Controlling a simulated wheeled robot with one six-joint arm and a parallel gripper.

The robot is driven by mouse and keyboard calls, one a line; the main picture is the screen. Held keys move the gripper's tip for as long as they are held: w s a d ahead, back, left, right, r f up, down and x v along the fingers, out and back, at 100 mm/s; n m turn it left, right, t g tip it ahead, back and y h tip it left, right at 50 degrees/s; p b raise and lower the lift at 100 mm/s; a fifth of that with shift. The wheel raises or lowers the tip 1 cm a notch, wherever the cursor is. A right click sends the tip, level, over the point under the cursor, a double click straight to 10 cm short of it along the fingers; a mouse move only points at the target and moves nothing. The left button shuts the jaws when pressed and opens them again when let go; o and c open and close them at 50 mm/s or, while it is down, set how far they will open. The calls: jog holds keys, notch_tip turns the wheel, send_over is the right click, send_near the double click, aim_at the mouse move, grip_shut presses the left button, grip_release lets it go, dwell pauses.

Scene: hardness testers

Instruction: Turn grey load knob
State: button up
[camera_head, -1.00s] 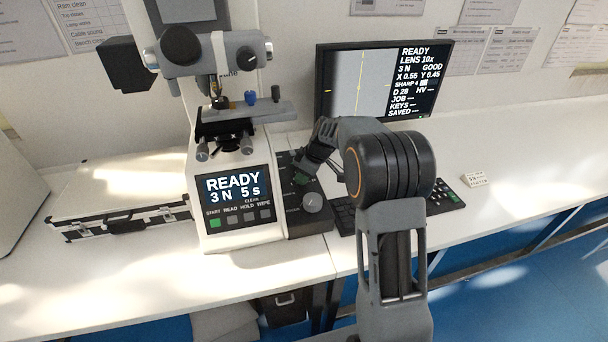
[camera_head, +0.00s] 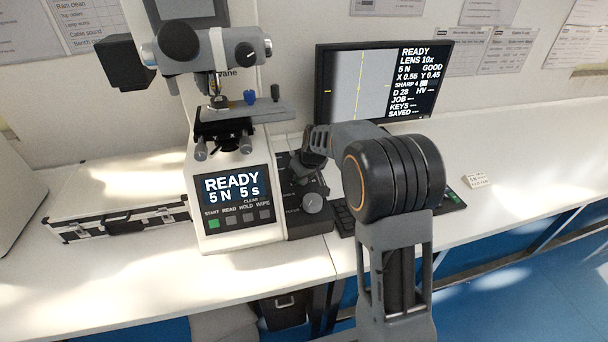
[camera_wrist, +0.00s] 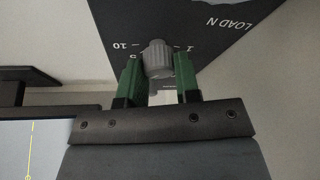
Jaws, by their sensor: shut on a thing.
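The grey load knob (camera_wrist: 158,58) sits on a dark panel (camera_wrist: 150,18) marked "LOAD N" in the wrist view. My gripper (camera_wrist: 158,72) has its green-lined fingers on either side of the knob and is shut on it. In the head view my gripper and this knob are hidden behind my own wrist at the dark control box (camera_head: 303,225). The tester's display (camera_head: 232,189) reads "READY 5 N 5 s". The monitor (camera_head: 385,82) also reads 5 N.
A second grey knob (camera_head: 313,203) stands on the front of the control box. The microscope stage (camera_head: 240,112) is to the left. A keyboard (camera_head: 452,198) lies partly behind my arm. A silver case (camera_head: 115,212) is at left. The bench at right is mostly clear.

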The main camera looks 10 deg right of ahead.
jog(key=shift+m, duration=0.5)
jog(key=o, duration=0.9)
jog(key=shift+r, duration=0.1)
jog(key=v, duration=1.3)
jog(key=shift+s+a+r, duration=0.15)
jog(key=shift+s+r, duration=0.1)
jog(key=shift+r, duration=0.1)
